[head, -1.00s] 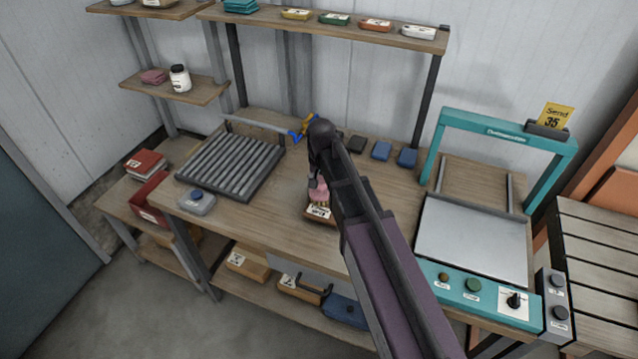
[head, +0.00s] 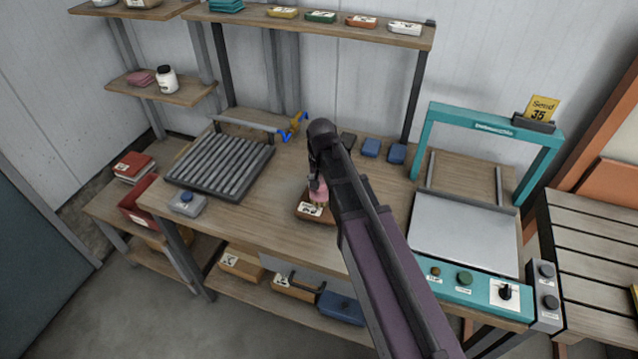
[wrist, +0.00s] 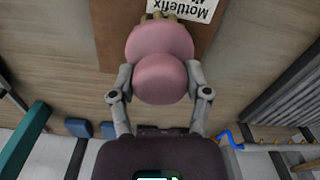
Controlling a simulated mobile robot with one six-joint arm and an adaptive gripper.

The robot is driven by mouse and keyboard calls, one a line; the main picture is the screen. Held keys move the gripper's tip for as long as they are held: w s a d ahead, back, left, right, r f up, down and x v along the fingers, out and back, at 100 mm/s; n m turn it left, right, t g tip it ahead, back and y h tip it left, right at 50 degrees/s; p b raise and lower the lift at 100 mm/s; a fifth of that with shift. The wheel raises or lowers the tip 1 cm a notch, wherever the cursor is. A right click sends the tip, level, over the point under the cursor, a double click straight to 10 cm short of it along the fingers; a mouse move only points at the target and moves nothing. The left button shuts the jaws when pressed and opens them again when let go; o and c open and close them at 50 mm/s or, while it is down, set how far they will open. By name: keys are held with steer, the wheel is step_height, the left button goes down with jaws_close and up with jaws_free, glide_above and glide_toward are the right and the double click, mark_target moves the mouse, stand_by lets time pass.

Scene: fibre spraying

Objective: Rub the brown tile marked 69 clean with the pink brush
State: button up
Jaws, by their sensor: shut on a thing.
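The pink brush (head: 319,192) is held in my gripper (head: 317,182) above the front middle of the bench. The brown tile (head: 321,219) lies flat on the bench under it, with a white label whose number I cannot read surely. In the wrist view my gripper (wrist: 160,76) is shut on the rounded pink brush (wrist: 160,48). Its pale bristles point at the brown tile (wrist: 109,42), over the edge of the label, which reads "Mottlefix" upside down. I cannot tell whether the bristles touch. My arm and the brush hide part of the tile.
A grey slatted rack (head: 220,165) stands left on the bench, with a blue-buttoned box (head: 187,204) before it. A blue and orange thing (head: 294,127) and blue blocks (head: 370,147) lie behind. A teal-framed machine (head: 465,235) stands right.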

steer(key=shift+s+d+f, duration=0.1)
steer(key=shift+s+d, duration=0.2)
steer(key=shift+d, duration=0.3)
steer(key=shift+s+d, duration=0.25)
steer(key=shift+d, duration=0.35)
steer(key=shift+d, duration=0.15)
steer(key=shift+s+d, duration=0.25)
steer(key=shift+d, duration=0.4)
steer(key=shift+s+d, duration=0.2)
steer(key=shift+d, duration=0.4)
steer(key=shift+a, duration=0.2)
steer(key=shift+w+a, duration=0.3)
steer(key=shift+a, duration=0.35)
steer(key=shift+w+a, duration=0.25)
steer(key=shift+a, duration=0.35)
steer(key=shift+a, duration=0.15)
steer(key=shift+w+a, duration=0.25)
steer(key=shift+a, duration=0.4)
steer(key=shift+w+a, duration=0.2)
steer(key=shift+a, duration=0.4)
